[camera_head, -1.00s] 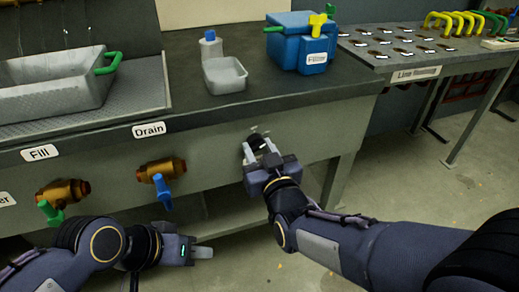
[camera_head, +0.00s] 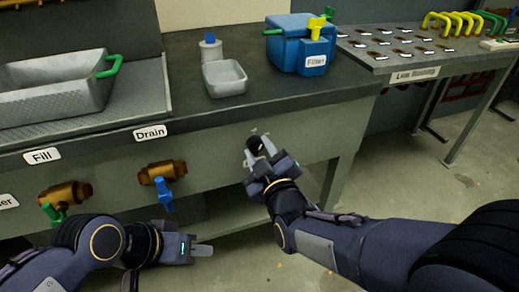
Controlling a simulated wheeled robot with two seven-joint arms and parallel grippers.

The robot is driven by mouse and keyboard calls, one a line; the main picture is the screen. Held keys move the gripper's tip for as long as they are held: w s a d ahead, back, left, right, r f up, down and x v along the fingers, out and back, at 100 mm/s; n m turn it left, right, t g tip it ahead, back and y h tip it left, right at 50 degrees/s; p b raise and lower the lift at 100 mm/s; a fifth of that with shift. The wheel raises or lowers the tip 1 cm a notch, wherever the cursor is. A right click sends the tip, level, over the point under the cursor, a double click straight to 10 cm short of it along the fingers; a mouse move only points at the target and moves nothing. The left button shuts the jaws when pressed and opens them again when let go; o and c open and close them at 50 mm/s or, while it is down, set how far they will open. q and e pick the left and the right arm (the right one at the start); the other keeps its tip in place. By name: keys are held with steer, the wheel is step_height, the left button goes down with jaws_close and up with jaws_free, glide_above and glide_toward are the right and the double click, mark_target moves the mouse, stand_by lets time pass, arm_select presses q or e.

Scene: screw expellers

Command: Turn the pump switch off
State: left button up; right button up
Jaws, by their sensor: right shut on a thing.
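The pump switch (camera_head: 255,144) is a dark round knob on the grey front panel of the bench, right of the Drain valve. My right gripper (camera_head: 259,147) is at the knob, with its two light fingers on either side of it, shut on it. The fingers partly hide the knob, and its exact setting cannot be told. My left gripper (camera_head: 203,250) is low in front of the bench, away from the panel. It is seen side-on, so the gap between its fingers cannot be made out.
The brass Drain valve (camera_head: 162,172) with a blue handle and the brass Fill valve (camera_head: 66,194) with a green handle stick out from the panel. A metal tray (camera_head: 50,92), a small grey tub (camera_head: 225,78) and a blue filter box (camera_head: 298,52) stand on the bench.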

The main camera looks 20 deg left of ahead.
steer(key=n+p, duration=0.1)
steer(key=n, duration=0.3)
steer(key=shift+n, duration=0.4)
stand_by(0.4)
steer(key=o, duration=1)
steer(key=p+v, duration=0.1)
steer(key=v, duration=0.6)
steer(key=shift+s+d, duration=0.25)
steer(key=shift+s, duration=0.1)
